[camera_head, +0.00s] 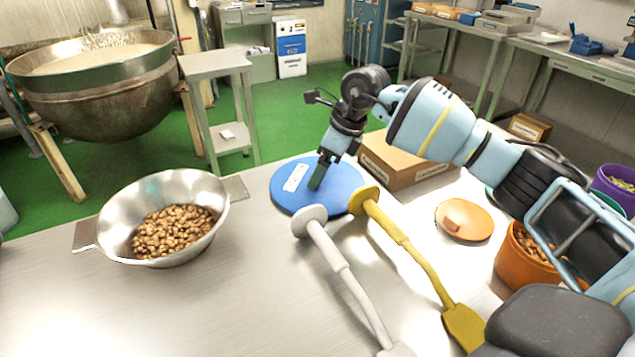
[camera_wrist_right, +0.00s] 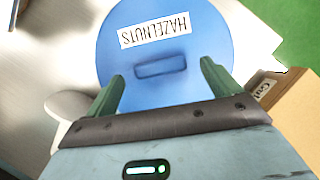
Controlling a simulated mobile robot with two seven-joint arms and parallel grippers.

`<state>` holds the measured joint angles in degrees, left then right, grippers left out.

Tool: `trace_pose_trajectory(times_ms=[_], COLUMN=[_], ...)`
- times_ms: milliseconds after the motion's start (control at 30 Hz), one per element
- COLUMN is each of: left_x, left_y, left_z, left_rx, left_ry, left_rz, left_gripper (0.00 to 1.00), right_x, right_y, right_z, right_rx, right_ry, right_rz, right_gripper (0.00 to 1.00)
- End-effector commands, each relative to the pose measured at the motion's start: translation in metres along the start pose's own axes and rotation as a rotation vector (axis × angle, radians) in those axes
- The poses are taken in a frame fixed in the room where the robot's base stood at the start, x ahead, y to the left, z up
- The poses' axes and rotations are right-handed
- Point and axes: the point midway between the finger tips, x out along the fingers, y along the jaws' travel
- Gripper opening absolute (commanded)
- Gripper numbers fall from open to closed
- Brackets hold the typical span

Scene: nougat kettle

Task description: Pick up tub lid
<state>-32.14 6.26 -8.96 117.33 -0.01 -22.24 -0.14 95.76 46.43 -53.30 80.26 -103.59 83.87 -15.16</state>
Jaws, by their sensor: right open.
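A round blue tub lid (camera_head: 340,190) with a white label lies flat on the steel table, in the middle of the head view. In the right wrist view the lid (camera_wrist_right: 160,95) fills the centre; its label reads HAZELNUTS, and a raised blue handle (camera_wrist_right: 162,68) stands below the label. My right gripper (camera_head: 317,178) points down over the lid. In the right wrist view its green fingers are open (camera_wrist_right: 162,78), one on each side of the handle, with nothing held. Whether the fingertips touch the lid cannot be told. My left gripper is not in view.
A white paddle (camera_head: 335,263) and a yellow paddle (camera_head: 408,250) lie in front of the lid. A cardboard box (camera_head: 400,170) sits behind it. An orange lid (camera_head: 475,222) and orange tub (camera_head: 513,268) are right; a steel bowl of nuts (camera_head: 205,182) is left. The front-left table is clear.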

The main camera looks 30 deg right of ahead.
Motion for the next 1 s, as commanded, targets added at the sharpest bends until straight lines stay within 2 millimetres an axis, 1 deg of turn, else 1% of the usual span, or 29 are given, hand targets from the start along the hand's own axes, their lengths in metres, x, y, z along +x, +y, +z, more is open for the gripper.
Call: trace_pose_trajectory(times_ms=[33,133,367,467,733,767,1000], left_x=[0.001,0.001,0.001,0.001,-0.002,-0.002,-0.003], left_y=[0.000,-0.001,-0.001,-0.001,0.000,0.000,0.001], left_z=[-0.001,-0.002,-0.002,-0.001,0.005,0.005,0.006], left_rx=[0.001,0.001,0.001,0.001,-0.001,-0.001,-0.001], left_ry=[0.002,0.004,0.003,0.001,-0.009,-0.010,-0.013], left_rz=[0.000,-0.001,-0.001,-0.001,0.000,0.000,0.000], left_gripper=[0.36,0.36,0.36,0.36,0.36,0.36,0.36], right_x=[0.008,0.018,0.020,0.020,0.020,0.019,0.018], right_y=[0.001,0.001,0.000,0.000,0.000,0.000,0.000], right_z=[0.000,0.000,0.000,0.000,0.000,0.000,0.001], right_rx=[0.000,0.000,0.000,0.000,0.000,0.000,0.000], right_ry=[0.002,0.001,0.000,0.000,0.000,-0.001,-0.002], right_rz=[0.002,0.000,-0.001,-0.001,-0.001,-0.001,-0.002], right_gripper=[0.89,0.89,0.89,0.77,0.42,0.40,0.40])
